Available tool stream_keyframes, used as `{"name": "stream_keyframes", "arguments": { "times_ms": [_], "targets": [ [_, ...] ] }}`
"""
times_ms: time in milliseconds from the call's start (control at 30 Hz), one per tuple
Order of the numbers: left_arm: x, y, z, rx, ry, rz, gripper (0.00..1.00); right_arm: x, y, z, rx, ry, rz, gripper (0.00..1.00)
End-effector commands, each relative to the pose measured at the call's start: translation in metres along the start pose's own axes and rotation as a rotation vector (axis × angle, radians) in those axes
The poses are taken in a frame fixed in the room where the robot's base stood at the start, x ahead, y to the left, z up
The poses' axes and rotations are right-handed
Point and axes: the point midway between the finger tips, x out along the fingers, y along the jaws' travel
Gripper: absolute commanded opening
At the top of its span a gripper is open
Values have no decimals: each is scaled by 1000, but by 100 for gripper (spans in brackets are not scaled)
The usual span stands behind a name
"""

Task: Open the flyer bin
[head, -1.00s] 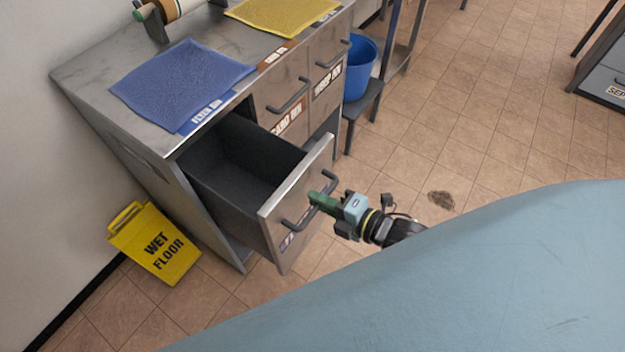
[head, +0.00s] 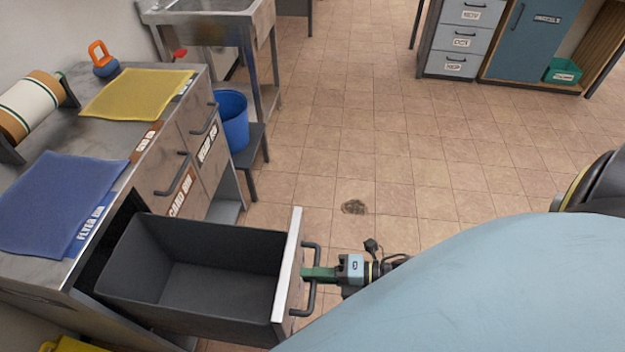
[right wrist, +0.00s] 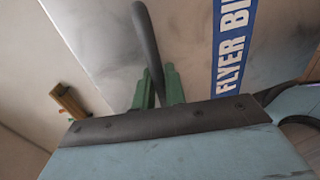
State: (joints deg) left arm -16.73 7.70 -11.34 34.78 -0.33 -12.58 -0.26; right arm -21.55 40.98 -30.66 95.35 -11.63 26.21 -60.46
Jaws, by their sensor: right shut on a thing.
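The flyer bin (head: 200,265) is a dark, empty drawer pulled well out of the grey metal cabinet, below the blue mat marked "FLYER BIN". My right gripper (head: 308,273) has its green fingers at the dark bar handle (head: 312,298) on the drawer's front panel. In the right wrist view the green fingers (right wrist: 160,88) are shut around the handle bar (right wrist: 150,45), beside the blue "FLYER BIN" label (right wrist: 236,45). My left gripper does not show in either view.
The blue mat (head: 60,200) and a yellow mat (head: 135,93) lie on the cabinet top. The closed card bin drawer (head: 165,175) is beside the open one. A blue bucket (head: 232,120) stands on a low bench. The tiled floor (head: 400,170) is mostly clear.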

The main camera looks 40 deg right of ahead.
Motion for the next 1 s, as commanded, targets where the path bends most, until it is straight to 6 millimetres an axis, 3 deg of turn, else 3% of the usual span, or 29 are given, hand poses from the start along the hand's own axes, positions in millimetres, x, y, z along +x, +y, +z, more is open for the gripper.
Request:
{"name": "stream_keyframes", "arguments": {
  "times_ms": [200, 233, 367, 833, 1000],
  "targets": [
    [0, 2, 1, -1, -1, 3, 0, -1, 0, 0, -1, -2, 0, 0],
    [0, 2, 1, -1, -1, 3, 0, -1, 0, 0, -1, -2, 0, 14],
    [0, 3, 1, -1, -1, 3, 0, -1, 0, 0, -1, -3, 0, 30],
    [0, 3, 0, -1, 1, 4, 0, -2, 0, 0, 0, -3, -1, 30],
    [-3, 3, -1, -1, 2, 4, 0, -21, -1, 0, 1, -3, -4, 30]
  ]
}}
